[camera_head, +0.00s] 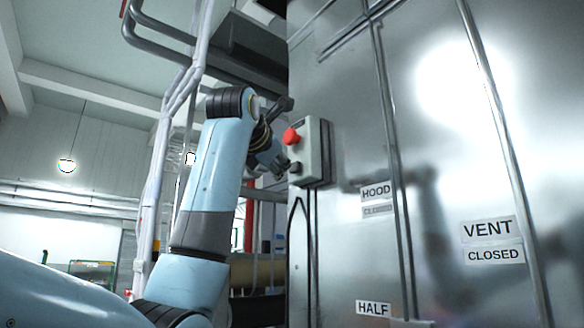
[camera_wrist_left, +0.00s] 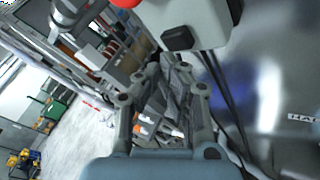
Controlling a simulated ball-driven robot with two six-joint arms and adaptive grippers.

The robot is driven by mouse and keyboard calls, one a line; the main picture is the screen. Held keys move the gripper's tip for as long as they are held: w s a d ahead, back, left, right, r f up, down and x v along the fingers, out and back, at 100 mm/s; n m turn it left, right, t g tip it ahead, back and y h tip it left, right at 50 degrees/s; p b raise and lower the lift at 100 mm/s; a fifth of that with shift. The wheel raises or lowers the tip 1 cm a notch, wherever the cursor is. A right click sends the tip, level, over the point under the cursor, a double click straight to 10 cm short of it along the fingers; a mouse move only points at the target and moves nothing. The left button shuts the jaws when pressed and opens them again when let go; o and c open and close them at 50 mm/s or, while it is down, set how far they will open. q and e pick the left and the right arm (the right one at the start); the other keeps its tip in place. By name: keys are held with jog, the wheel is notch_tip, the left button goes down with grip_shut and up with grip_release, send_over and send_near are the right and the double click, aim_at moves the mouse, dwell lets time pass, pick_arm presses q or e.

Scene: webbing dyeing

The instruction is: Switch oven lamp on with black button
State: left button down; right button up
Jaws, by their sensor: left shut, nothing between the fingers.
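A grey control box (camera_head: 313,152) is mounted on the metal oven wall. It carries a red mushroom button (camera_head: 292,136) above a black button (camera_head: 295,167). My left gripper (camera_head: 279,164) is shut and empty, just left of the black button. In the left wrist view the black button (camera_wrist_left: 178,38) sits on the box (camera_wrist_left: 205,18) just beyond the closed fingertips (camera_wrist_left: 170,62). I cannot tell whether they touch it. The red button (camera_wrist_left: 125,3) is cut off at the top edge there. My right gripper is not in view. No lamp can be made out.
The metal oven wall (camera_head: 350,250) fills the right side, with vertical rods and labels such as VENT (camera_head: 489,229), HOOD (camera_head: 376,191) and HALF (camera_head: 373,308). Cables hang below the box. White pipes (camera_head: 170,120) run upright left of my arm.

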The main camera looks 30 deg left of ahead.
pick_arm(q)
jog(key=shift+w+d, duration=0.1)
jog(key=shift+w, duration=0.1)
jog(key=shift+w+d, duration=0.15)
jog(key=shift+w, duration=0.25)
dwell(0.7)
jog(key=shift+s+a, duration=0.35)
jog(key=shift+s, duration=0.5)
jog(key=shift+s+b, duration=0.1)
jog(key=shift+b, duration=0.2)
jog(key=s+b, duration=0.1)
jog(key=s+a, duration=0.1)
jog(key=s, duration=0.1)
jog(key=s+a+b, duration=0.1)
jog(key=s, duration=0.1)
jog(key=shift+s+a+b, duration=0.15)
jog(key=shift+s+b, duration=0.05)
jog(key=shift+b, duration=0.15)
jog(key=shift+f, duration=0.1)
